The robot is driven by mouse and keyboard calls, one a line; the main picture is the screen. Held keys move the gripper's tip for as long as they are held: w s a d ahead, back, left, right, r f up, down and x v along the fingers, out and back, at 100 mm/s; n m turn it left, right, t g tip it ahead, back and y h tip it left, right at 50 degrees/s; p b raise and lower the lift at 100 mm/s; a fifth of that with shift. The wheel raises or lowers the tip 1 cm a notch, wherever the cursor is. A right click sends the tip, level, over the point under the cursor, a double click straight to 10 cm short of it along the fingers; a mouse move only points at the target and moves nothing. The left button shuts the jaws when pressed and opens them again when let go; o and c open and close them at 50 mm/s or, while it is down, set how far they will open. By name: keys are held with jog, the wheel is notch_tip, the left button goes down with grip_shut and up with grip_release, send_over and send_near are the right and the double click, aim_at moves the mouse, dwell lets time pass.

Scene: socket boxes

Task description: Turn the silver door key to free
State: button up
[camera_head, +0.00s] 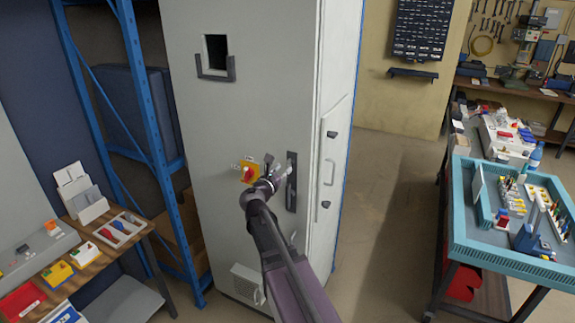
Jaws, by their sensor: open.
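A tall grey cabinet (255,110) stands in the middle of the head view. A dark vertical lock or handle plate (291,181) is on its front, near the right edge. My gripper (268,165) is open at the cabinet front, just left of that plate and right of a red rotary switch on a yellow plate (248,174). I cannot make out the silver door key; it is too small to tell or hidden by my gripper. Whether the fingers touch anything cannot be told.
A blue shelf rack (134,90) and a wooden bench (85,255) with several items stand at left. A teal tray cart (500,257) stands at right. The floor (385,215) between the cabinet and cart is clear. A vent box (247,283) sits low on the cabinet.

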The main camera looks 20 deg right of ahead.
aim_at(287, 165)
jog(key=shift+x, duration=2.3)
